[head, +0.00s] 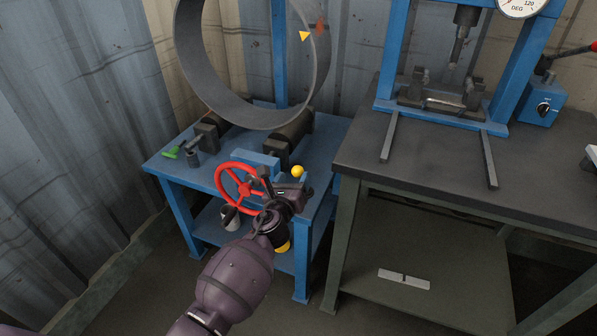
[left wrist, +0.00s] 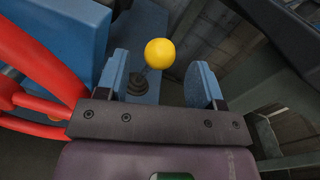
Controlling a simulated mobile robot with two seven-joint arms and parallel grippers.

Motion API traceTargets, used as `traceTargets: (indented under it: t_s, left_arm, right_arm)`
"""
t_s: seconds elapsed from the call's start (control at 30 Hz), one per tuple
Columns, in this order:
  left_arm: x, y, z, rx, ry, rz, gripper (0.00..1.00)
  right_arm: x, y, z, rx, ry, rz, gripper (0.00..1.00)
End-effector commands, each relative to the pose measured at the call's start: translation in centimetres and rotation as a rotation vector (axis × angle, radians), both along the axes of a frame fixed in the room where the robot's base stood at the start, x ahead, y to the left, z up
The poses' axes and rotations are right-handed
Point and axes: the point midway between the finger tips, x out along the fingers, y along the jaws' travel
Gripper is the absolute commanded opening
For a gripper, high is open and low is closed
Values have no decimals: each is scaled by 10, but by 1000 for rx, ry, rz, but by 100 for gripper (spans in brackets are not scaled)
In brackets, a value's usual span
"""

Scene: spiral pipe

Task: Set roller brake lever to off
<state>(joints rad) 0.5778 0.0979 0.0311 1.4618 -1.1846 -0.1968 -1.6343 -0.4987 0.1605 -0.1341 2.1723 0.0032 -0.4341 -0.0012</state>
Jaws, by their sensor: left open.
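A lever with a yellow ball knob (head: 298,171) stands at the right front corner of the blue roller stand (head: 222,172). In the left wrist view the yellow knob (left wrist: 159,53) tops a thin stem rising from a black ribbed boot (left wrist: 138,86). My left gripper (head: 283,184) is open, in front of the lever. In the left wrist view the knob shows between its two blue finger pads, with space on both sides. I cannot tell how far beyond the pads it is. No off marking is readable. My right gripper is not in view.
A red handwheel (head: 240,188) is close on the left of my gripper. A large grey pipe ring (head: 194,62) rests over the rollers (head: 288,136). A green handle (head: 172,153) is at the stand's left. A dark workbench (head: 440,160) with a press stands to the right.

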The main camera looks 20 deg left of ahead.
Motion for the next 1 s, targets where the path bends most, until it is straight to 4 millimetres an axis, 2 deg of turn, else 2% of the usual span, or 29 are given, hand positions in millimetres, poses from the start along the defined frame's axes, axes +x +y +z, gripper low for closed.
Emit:
traceTargets:
  t_s: [0.1,0.3,0.7,0.77,1.0]
  left_arm:
    - [16,0,-3,-1,4,-1,61]
    - [34,2,-2,-2,3,-1,61]
    - [40,2,0,-2,0,-1,61]
    - [40,2,0,-2,0,-1,55]
    - [39,2,0,-2,1,-1,18]
  right_arm:
    - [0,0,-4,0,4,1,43]
    - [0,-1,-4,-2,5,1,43]
    - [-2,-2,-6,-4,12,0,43]
    - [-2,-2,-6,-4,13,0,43]
    - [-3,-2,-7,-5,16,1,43]
